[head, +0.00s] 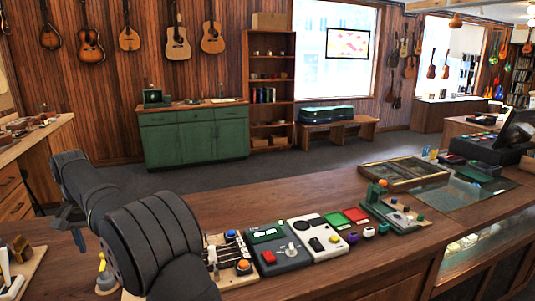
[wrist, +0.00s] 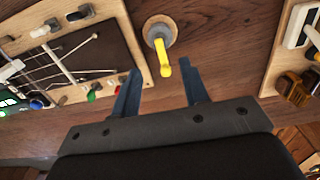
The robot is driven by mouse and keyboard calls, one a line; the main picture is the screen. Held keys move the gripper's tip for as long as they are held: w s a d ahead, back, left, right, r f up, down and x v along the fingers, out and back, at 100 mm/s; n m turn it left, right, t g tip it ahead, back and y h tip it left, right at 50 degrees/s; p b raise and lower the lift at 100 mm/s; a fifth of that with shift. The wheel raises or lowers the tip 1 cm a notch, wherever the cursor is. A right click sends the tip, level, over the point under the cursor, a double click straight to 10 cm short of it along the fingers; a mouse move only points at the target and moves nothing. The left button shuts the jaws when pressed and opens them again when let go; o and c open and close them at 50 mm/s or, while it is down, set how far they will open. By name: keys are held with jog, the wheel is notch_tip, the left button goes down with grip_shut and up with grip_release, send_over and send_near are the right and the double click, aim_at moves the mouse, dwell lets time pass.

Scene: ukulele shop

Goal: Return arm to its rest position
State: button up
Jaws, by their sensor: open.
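My gripper (wrist: 160,68) is open in the wrist view, its two blue fingers spread apart with nothing held between them. A yellow lever-like piece on a round grey base (wrist: 160,32) stands on the wooden counter just past the fingertips; how far below them is hard to tell. In the head view my dark arm reaches up from the bottom and bends over to the left, with the blue gripper (head: 76,236) hanging at its end above the counter's left part. The yellow piece (head: 102,268) shows there beside the arm, partly hidden by it.
A board with rods and coloured knobs (wrist: 70,60) lies left of the fingers. Another wooden piece with a white handle (wrist: 300,30) is at right. Several button panels (head: 322,238) line the counter (head: 330,190). A green cabinet (head: 195,138) stands behind, across open floor.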

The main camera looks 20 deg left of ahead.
aim_at(101, 267)
notch_tip(101, 267, down, 9)
jog(key=shift+r, duration=0.2)
notch_tip(101, 267, up, 4)
jog(key=shift+f, duration=0.25)
jog(key=w+d+r, duration=0.7)
jog(key=w+d, duration=0.1)
jog(key=d, duration=0.1)
jog(key=w+m, duration=0.1)
jog(key=w, duration=0.2)
jog(key=w+a+m, duration=0.1)
jog(key=w+m, duration=0.1)
jog(key=w, duration=0.1)
jog(key=w+f+m, duration=0.1)
jog(key=w, duration=0.3)
jog(key=shift+a, duration=0.2)
jog(key=shift+f, duration=0.9)
